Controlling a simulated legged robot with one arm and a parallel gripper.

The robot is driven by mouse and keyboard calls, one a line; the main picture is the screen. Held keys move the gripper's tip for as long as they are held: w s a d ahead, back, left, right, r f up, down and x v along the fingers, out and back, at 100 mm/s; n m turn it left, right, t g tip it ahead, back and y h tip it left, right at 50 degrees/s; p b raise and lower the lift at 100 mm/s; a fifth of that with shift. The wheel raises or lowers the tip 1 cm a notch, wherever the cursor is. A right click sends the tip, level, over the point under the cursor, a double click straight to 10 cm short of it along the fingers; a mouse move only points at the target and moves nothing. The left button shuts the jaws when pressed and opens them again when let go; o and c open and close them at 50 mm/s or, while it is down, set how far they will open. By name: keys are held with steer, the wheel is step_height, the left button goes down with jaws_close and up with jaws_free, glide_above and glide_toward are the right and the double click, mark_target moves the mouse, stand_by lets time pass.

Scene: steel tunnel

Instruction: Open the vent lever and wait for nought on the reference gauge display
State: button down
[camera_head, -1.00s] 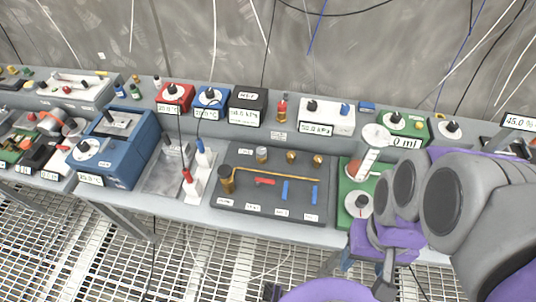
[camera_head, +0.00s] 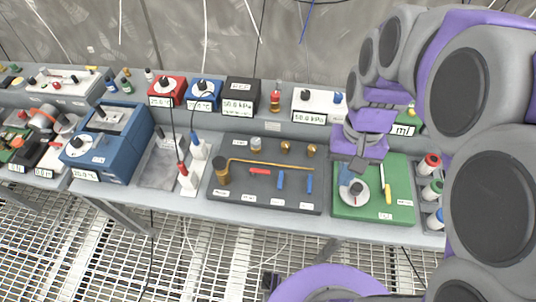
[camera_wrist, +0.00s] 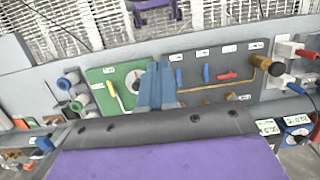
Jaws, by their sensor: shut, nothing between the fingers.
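A dark valve board (camera_head: 235,196) with a brass pipe (camera_head: 270,166) carries a red lever (camera_wrist: 228,76) and two blue levers (camera_head: 281,180) (camera_head: 309,182). In the wrist view the red lever lies crosswise to the blue ones. The labels are too small to tell which is the vent lever. A black box (camera_head: 239,92) and a white box (camera_head: 313,102) behind show kPa displays, both seemingly reading 50.0; which is the reference gauge is unclear. My gripper (camera_head: 354,172) is shut and empty over the green board's left part, right of the levers; its fingers show in the wrist view (camera_wrist: 157,72).
The green board (camera_head: 375,207) holds a white dial (camera_head: 355,192) and a yellow-handled lever (camera_head: 387,190). Left are a metal tray with red and blue probes and a blue bath (camera_head: 115,140). Bench front edge is clear.

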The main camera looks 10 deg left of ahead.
steer(key=w+a+f+g, duration=0.1)
steer(key=w+a+f, duration=0.25)
steer(key=w, duration=0.55)
steer(key=w+a+f, duration=0.3)
steer(key=w+a, duration=0.2)
steer(key=w, duration=0.4)
steer(key=w+a+f, duration=0.4)
steer(key=a+f, duration=0.1)
steer(key=f, duration=0.2)
steer(key=w+a+f+g+p, duration=0.1)
steer(key=w+a+f, duration=0.4)
steer(key=f, duration=0.2)
steer(key=shift+a+f, duration=0.15)
steer(key=shift+a, duration=0.2)
steer(key=shift+w+f, duration=0.1)
steer(key=b+x, duration=0.1)
steer(key=x, duration=0.8)
steer(key=shift+d+f, duration=0.15)
steer(key=shift+f, duration=0.05)
steer(key=shift+s+f, duration=0.25)
steer(key=shift+s, duration=0.15)
steer(key=shift+s+r+b, duration=0.1)
steer(key=shift+s+b, duration=0.25)
steer(key=shift+s, duration=1.4)
